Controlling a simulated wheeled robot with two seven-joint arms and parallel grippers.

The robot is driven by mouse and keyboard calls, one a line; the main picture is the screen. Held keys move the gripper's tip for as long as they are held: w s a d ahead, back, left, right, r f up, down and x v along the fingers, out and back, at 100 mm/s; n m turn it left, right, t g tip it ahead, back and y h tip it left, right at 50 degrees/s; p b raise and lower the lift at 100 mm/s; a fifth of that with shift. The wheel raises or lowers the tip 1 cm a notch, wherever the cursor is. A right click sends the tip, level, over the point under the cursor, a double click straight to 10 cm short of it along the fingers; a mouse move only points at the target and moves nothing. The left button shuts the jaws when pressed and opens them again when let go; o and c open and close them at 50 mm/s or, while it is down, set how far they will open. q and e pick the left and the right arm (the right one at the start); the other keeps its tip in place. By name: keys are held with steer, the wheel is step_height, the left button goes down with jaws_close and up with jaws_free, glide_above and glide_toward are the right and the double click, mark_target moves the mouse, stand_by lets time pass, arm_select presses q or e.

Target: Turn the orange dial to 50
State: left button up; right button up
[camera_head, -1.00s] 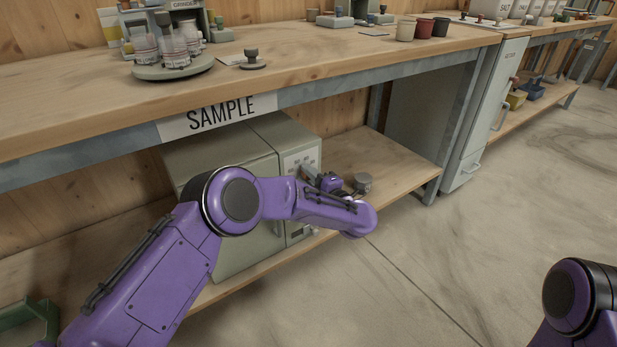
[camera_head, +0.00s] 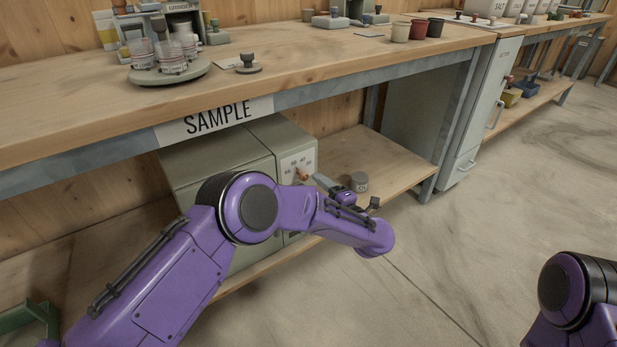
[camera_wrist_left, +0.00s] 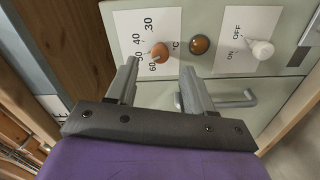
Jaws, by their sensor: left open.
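The orange dial (camera_head: 302,174) sits on the white panel of the grey-green oven (camera_head: 220,160) under the bench. In the left wrist view the dial (camera_wrist_left: 160,52) has a scale with 30, 40, 50 and 60 beside it, and its pointer seems to face toward the 60 end. My left gripper (camera_head: 324,183) is in front of the panel, just right of the dial. In the left wrist view its open fingers (camera_wrist_left: 160,70) are on either side of the dial's line, apart from it and empty. My right gripper is out of view.
An orange-brown round lamp (camera_wrist_left: 199,45) and a white ON/OFF knob (camera_wrist_left: 262,50) are on the same panel. The bench top (camera_head: 110,100) with the SAMPLE label (camera_head: 215,119) overhangs the oven.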

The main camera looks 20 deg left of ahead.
arm_select(q)
steer(key=shift+v, duration=2.15)
